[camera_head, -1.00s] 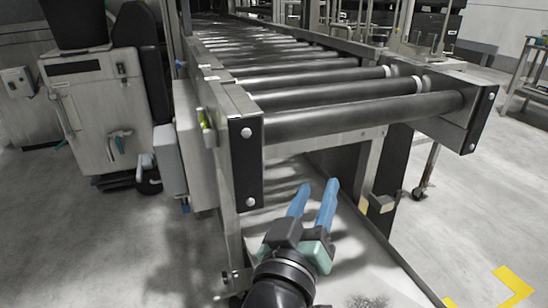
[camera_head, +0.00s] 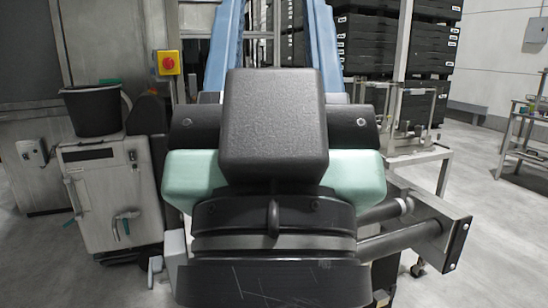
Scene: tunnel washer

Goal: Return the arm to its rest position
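My gripper (camera_head: 273,45) is now large and close to the camera, in the middle of the picture. Its black and pale green body faces me, and its two blue fingers point up and away, spread wide apart. The gap between the fingers shows no held thing, though the fingertips run out of the top of the picture. My gripper and wrist hide most of the roller conveyor (camera_head: 400,240), of which only the right end with some rollers shows.
A grey machine cabinet (camera_head: 100,200) with a black bucket (camera_head: 93,110) on top stands at the left. A red and yellow switch (camera_head: 167,63) is behind it. Stacked black crates (camera_head: 400,40) stand at the back right.

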